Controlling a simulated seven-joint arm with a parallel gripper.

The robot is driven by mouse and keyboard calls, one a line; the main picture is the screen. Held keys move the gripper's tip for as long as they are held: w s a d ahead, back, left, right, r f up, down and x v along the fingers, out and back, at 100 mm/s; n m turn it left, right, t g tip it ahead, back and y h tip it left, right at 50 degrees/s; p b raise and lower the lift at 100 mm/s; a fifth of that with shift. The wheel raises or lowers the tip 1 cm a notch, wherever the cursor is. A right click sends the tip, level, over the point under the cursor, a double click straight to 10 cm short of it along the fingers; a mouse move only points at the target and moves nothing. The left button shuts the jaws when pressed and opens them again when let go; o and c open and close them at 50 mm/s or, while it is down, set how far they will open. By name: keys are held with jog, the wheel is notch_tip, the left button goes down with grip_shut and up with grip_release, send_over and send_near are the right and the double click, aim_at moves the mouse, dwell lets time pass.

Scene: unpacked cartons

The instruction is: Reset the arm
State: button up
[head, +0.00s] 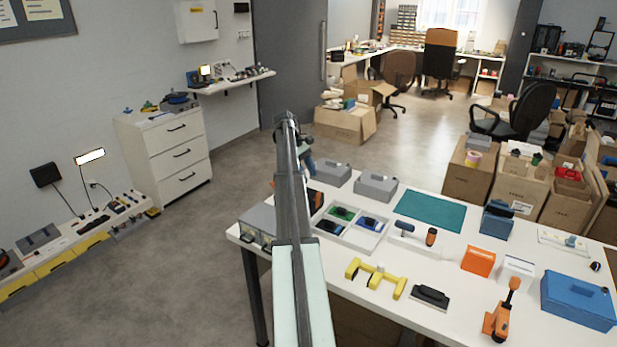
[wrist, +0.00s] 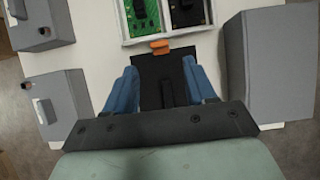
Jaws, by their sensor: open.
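My gripper (wrist: 161,78) shows in the wrist view with its two blue fingers spread apart. A dark item with an orange end (wrist: 160,46) appears between and below the fingers; whether they touch it I cannot tell. In the head view my arm stretches forward past the left end of the white worktable (head: 385,312), and its links hide most of the gripper.
A white divided tray (head: 358,238) with green and dark boards lies close by. Grey boxes (head: 376,187) flank the gripper. Floor on the left is clear.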

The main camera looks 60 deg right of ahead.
dwell(0.3)
